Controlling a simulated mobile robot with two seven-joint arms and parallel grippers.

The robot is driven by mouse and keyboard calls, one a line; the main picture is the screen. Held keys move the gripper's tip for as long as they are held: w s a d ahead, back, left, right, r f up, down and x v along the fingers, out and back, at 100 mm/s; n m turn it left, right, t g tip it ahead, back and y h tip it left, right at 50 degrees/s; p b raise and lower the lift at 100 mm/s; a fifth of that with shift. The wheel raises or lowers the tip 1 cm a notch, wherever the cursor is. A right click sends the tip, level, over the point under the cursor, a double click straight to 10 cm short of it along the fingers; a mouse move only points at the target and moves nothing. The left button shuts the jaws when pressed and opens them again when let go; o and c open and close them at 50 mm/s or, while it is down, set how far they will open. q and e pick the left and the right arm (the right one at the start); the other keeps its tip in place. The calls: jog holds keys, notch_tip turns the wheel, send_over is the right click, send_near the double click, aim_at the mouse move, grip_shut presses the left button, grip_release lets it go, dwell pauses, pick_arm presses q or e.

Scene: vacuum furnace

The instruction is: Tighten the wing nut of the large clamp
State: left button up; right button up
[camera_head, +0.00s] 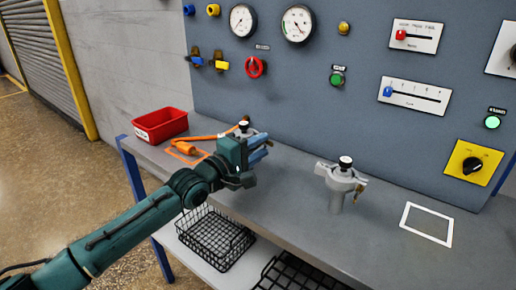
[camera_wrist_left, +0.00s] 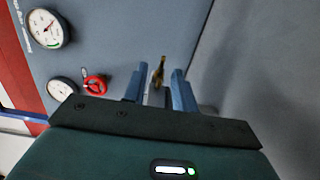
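A grey clamp fitting (camera_head: 335,178) with a black-and-white cap and a brass wing nut (camera_head: 361,187) on its right side stands upright on the bench. A second similar fitting (camera_head: 244,128) stands further left, mostly hidden behind my left gripper (camera_head: 260,149). I cannot tell for sure which is the large clamp. In the left wrist view, the two blue fingers of my left gripper (camera_wrist_left: 160,92) are apart. A brass wing nut (camera_wrist_left: 159,71) shows between and just beyond their tips; contact cannot be seen. My right gripper is not in view.
A red bin (camera_head: 160,124), an orange tool (camera_head: 186,147) and an orange outline lie at the bench's left end. A white outlined square (camera_head: 427,225) is clear at right. The control panel (camera_head: 300,95) rises behind. Wire baskets (camera_head: 215,238) sit below.

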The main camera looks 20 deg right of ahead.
pick_arm(q)
grip_shut()
jog(key=shift+r+p, duration=0.15)
jog(key=shift+p, duration=0.2)
jog(key=m+y+p, duration=0.1)
jog(key=p, duration=0.4)
jog(key=m+g+y+p, duration=0.1)
jog(key=m+y+p, duration=0.1)
jog(key=p, duration=0.3)
jog(key=shift+d+r+y, duration=0.1)
jog(key=shift+r+y, duration=0.2)
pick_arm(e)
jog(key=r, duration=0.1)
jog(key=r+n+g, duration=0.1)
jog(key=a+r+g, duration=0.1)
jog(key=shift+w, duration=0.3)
pick_arm(q)
jog(key=shift+f, duration=0.1)
